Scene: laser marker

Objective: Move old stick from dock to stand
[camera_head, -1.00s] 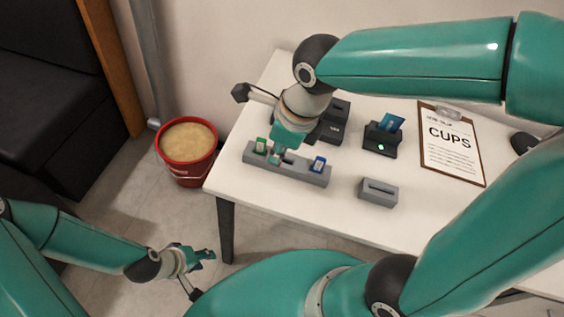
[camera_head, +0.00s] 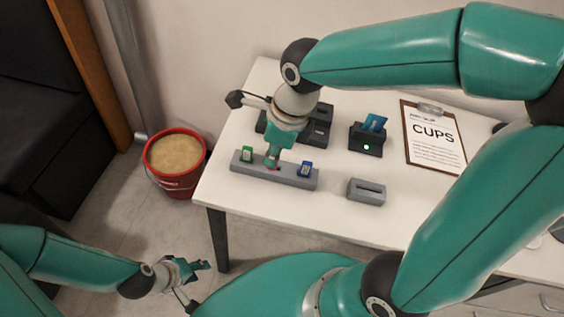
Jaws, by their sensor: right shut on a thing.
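A long grey rack (camera_head: 240,168) lies near the table's left front edge. My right gripper (camera_head: 272,161) points down at the rack's middle, between these sticks. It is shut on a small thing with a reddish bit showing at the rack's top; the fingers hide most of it. A black dock (camera_head: 367,143) with a green light holds a blue card (camera_head: 374,123). My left gripper (camera_head: 197,268) hangs low in front of the table, away from these things; its opening is unclear.
A slotted grey block (camera_head: 366,193) stands right of the rack. Black devices (camera_head: 318,121) stand behind the rack, partly hidden by my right wrist. A clipboard (camera_head: 436,158) reading "CUPS" lies at the right. A red bucket (camera_head: 176,183) stands on the floor left of the white table (camera_head: 330,212).

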